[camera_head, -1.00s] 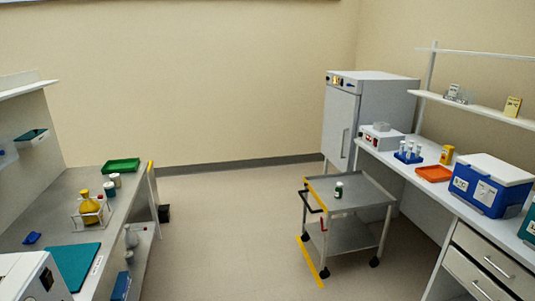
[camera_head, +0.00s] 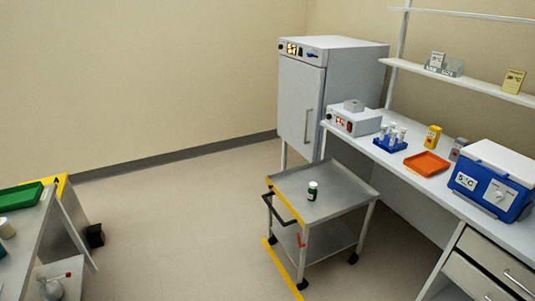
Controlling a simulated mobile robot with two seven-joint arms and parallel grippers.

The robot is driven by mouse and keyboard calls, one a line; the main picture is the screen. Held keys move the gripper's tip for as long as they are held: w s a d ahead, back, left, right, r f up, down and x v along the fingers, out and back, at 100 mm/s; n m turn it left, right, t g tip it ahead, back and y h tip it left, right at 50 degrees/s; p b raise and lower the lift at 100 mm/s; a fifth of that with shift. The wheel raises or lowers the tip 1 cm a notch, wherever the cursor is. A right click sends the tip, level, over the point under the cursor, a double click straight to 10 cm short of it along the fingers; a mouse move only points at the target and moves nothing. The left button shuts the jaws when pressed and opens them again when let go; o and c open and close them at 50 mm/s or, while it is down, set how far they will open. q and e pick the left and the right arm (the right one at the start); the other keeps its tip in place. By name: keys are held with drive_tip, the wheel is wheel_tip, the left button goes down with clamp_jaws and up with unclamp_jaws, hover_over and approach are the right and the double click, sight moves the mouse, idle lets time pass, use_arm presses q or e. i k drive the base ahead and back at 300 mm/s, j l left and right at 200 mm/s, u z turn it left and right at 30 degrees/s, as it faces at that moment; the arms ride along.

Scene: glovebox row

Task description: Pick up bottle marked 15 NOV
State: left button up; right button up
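Neither of my grippers is in view.
The left bench with a green tray (camera_head: 20,197) is at the left edge. A white cabinet (camera_head: 302,105) stands behind the cart. The right bench holds an orange tray (camera_head: 427,164) and a blue cooler (camera_head: 480,190). Yellow tape (camera_head: 281,270) marks the floor left of the cart. Floor between is clear.

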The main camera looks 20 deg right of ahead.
sight(312, 191)
drive_tip(key=i, duration=0.8)
drive_tip(key=i+j+z, duration=0.15)
drive_tip(key=i, duration=0.7)
